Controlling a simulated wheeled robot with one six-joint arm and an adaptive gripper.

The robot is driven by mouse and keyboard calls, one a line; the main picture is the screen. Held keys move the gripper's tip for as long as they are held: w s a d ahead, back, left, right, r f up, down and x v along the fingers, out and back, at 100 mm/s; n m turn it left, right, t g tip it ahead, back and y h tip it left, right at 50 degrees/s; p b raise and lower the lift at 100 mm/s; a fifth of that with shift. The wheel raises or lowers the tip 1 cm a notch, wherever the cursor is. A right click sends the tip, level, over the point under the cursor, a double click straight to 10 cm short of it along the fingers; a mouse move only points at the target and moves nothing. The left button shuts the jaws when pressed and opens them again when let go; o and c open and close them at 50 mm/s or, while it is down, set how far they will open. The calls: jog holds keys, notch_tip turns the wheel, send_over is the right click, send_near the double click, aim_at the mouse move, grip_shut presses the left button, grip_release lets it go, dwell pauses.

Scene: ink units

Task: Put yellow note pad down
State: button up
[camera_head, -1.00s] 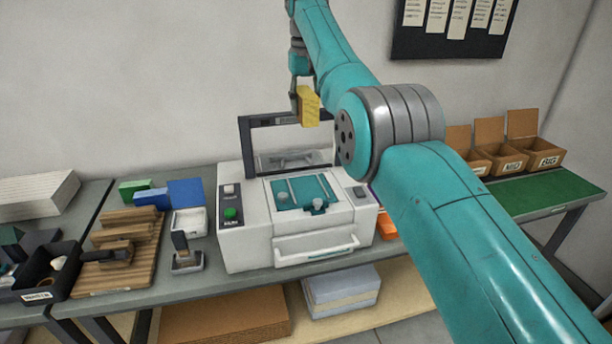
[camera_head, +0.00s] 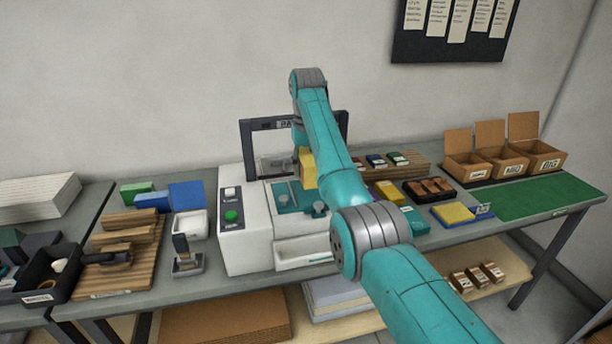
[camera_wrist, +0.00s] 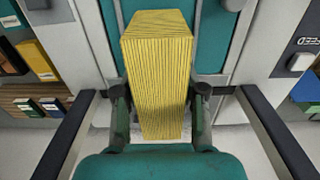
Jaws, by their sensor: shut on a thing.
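The yellow note pad (camera_head: 307,169) is a thick block with fine lines along its sides. It is partly hidden by my arm in the head view. In the wrist view the pad (camera_wrist: 158,70) stands out between my fingers. My gripper (camera_wrist: 160,98) is shut on it, with one finger on each side. The pad is over the white machine (camera_head: 246,235), near its teal bed (camera_head: 283,198). Whether the pad touches the bed cannot be told.
The machine's dark upright frame (camera_head: 247,150) stands close behind my gripper. A white tray (camera_head: 190,224) and a stamp (camera_head: 185,258) are at left. Another yellow item (camera_head: 388,191) and a yellow-and-blue pad (camera_head: 453,213) lie at right.

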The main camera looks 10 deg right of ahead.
jog(key=shift+f, duration=1.55)
jog(key=shift+f, duration=0.1)
jog(key=o, duration=1.2)
jog(key=shift+o, duration=0.2)
